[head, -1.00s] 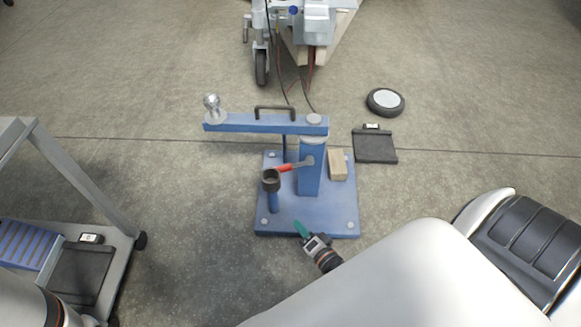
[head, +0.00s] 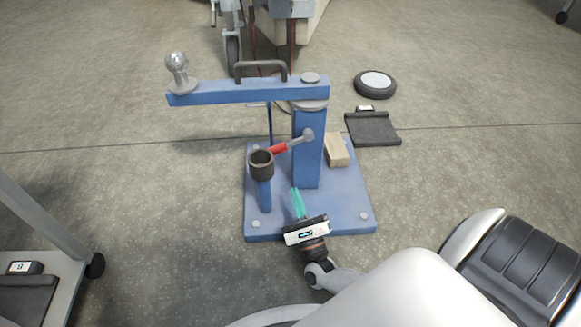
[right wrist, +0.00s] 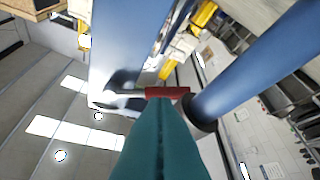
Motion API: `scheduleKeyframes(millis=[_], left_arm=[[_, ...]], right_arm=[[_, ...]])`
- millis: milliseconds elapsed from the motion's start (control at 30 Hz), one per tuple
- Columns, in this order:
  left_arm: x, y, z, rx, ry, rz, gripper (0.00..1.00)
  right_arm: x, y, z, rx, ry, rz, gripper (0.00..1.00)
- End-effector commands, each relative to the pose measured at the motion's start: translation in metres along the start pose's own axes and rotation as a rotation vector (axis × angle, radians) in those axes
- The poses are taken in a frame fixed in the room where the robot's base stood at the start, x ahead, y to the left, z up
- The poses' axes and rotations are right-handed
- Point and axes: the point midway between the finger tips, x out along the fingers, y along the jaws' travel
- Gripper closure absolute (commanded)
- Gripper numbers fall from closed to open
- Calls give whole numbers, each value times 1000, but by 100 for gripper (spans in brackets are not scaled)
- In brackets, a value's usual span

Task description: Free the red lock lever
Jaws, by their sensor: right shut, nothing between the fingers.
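The red lock lever (head: 279,149) has a red grip and a grey shaft that runs to a grey pivot on the blue post (head: 307,155). Its red end lies beside the dark cup (head: 261,165) on a short blue post. My right gripper (head: 297,192) has teal fingers, shut and empty, in front of the blue post and below the lever. In the right wrist view the teal fingers (right wrist: 161,140) point toward the red grip (right wrist: 167,93), which shows just past their tips. Whether they touch it I cannot tell. My left gripper is not in view.
A blue swing arm (head: 250,91) with a ball (head: 177,65) and black handle (head: 260,66) spans above the lever. A wooden block (head: 337,150) lies on the blue base plate (head: 345,205). A black mat (head: 373,128) and wheel (head: 375,84) lie at right.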

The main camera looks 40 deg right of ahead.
Motion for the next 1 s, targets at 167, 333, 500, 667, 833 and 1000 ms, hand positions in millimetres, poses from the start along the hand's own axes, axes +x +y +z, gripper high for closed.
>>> scheduleKeyframes(millis=[167, 333, 500, 667, 833, 1000], left_arm=[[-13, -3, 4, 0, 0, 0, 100], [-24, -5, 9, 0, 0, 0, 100], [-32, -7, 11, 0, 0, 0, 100], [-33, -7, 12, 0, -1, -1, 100], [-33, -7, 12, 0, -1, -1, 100], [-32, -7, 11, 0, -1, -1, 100]], right_arm=[[30, 0, 2, -1, 5, 3, 100], [60, -1, 2, -2, 3, 2, 100], [82, 0, 2, -4, 1, 1, 100], [91, 0, 0, -5, 1, -1, 100], [92, 0, 0, -5, 0, -1, 100], [91, 1, -1, -5, -1, -2, 100]])
